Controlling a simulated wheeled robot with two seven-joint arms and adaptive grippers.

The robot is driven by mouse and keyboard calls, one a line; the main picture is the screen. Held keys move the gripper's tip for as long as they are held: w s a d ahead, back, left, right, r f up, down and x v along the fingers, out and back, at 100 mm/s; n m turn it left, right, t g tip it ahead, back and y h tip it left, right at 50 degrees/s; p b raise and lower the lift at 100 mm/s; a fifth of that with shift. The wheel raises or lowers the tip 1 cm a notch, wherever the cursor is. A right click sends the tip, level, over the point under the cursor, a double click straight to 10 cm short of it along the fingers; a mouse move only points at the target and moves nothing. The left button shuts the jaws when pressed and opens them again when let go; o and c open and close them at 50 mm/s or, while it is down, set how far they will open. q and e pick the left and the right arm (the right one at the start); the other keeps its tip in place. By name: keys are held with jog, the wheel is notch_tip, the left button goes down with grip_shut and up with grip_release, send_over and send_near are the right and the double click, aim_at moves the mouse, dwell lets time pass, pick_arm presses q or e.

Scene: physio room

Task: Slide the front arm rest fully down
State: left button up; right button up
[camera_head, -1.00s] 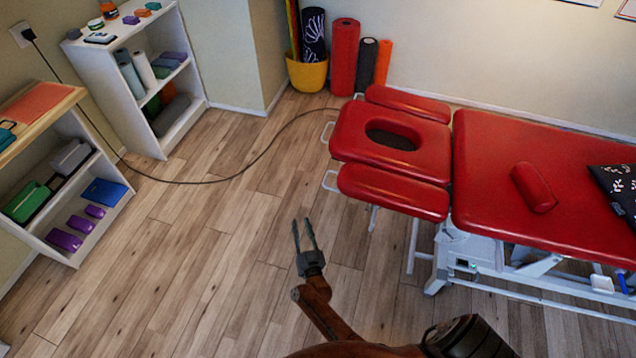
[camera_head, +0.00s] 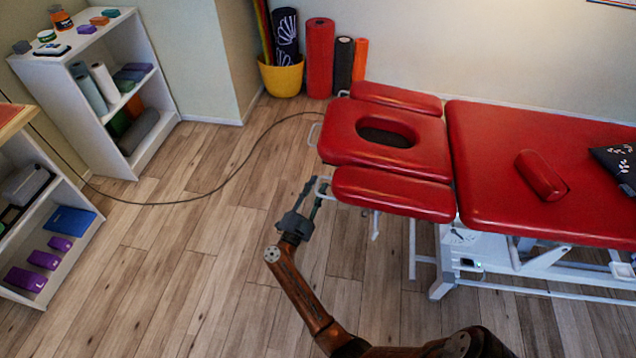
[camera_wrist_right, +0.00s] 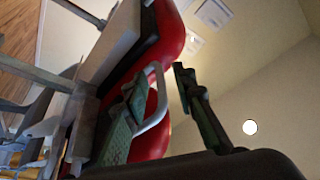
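The front arm rest (camera_head: 392,194) is a red padded bar on the near side of the treatment table's head end, level with the face cushion (camera_head: 388,138). A pale metal loop handle (camera_head: 323,187) sticks out from its left end. My right gripper (camera_head: 312,193) is at this handle with its fingers apart. In the wrist view, the handle (camera_wrist_right: 163,110) shows between the two open fingers of the right gripper (camera_wrist_right: 161,78); I cannot tell whether either finger touches it. My left gripper is not in view.
The red table top (camera_head: 490,150) carries a small bolster (camera_head: 540,175) and a dark patterned pillow (camera_head: 618,165). The rear arm rest (camera_head: 396,97) lies beyond the face cushion. A black cable (camera_head: 225,182) runs across the floor.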

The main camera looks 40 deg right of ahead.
jog(key=shift+w+d+r, duration=0.15)
jog(key=shift+w+d, duration=0.1)
jog(key=shift+d, duration=0.25)
grip_shut()
jog(key=shift+a, duration=0.1)
dwell(0.3)
